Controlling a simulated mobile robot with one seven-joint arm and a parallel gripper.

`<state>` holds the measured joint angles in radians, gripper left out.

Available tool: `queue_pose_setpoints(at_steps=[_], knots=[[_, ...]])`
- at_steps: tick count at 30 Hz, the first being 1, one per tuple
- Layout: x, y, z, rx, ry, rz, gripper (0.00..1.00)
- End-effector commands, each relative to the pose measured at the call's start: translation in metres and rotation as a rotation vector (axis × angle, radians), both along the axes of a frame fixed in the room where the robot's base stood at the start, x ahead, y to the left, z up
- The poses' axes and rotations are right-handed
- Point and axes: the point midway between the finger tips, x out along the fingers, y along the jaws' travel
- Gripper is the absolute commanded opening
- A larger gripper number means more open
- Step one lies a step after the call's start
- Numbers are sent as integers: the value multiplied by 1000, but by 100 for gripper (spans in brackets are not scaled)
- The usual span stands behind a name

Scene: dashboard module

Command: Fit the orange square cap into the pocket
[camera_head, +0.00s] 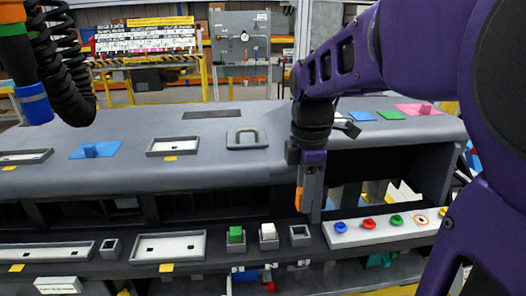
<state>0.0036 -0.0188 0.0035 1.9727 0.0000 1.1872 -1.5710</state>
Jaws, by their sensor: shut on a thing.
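My gripper (309,200) points down in front of the dashboard, to the right of centre. It is shut on the orange square cap (299,200), which shows as a narrow orange strip at the left side of the fingers. Most of the cap is hidden by the gripper. An empty grey square pocket (300,236) sits on the lower ledge, below the cap and apart from it. I cannot tell which one the task means.
Left of the pocket stand a white cap (268,232) and a green cap (236,235) on square holders. At right is a light panel (380,229) with coloured round knobs. Long grey trays (168,247) lie on the ledge. The dashboard top (215,140) overhangs behind.

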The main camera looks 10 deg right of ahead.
Motion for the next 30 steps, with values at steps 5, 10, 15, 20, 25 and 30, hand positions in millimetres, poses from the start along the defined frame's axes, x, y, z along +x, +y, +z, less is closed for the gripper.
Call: queue_pose_setpoints(at_steps=[5, 10, 15, 20, 25, 30], knots=[[0, 0, 0, 0, 0, 0, 0], [0, -1, -3, 1, 1, 1, 0], [0, -1, -15, 1, 1, 0, 0], [0, -1, -30, 1, 1, 0, 0], [0, -1, -47, 1, 2, 0, 0], [0, -1, -57, 1, 0, 0, 0]])
